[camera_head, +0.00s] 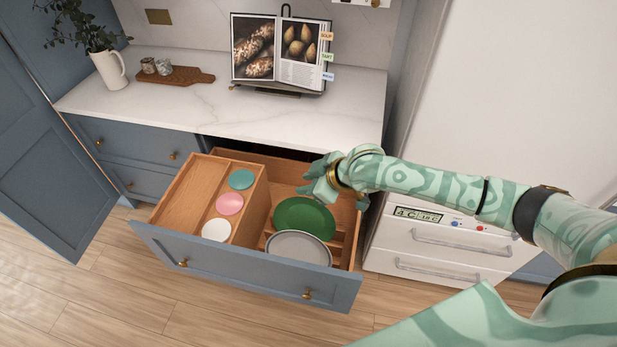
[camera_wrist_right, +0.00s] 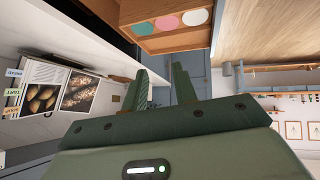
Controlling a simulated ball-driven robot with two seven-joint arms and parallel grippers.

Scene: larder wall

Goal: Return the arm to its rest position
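My right arm (camera_head: 430,187) reaches in from the right in the head view. My right gripper (camera_head: 316,182) is over the back right part of the open drawer (camera_head: 240,268), close above a green plate (camera_head: 304,218). Whether it touches the plate cannot be told. In the right wrist view its two fingers (camera_wrist_right: 160,85) stand apart with nothing visible between them. My left gripper is in neither view.
The drawer also holds a grey plate (camera_head: 298,248) and a wooden divider (camera_head: 190,190) with teal, pink and white discs. The counter (camera_head: 200,105) above bears a book (camera_head: 280,55), a board (camera_head: 188,77) and a vase (camera_head: 110,70). A white appliance (camera_head: 500,100) stands at right.

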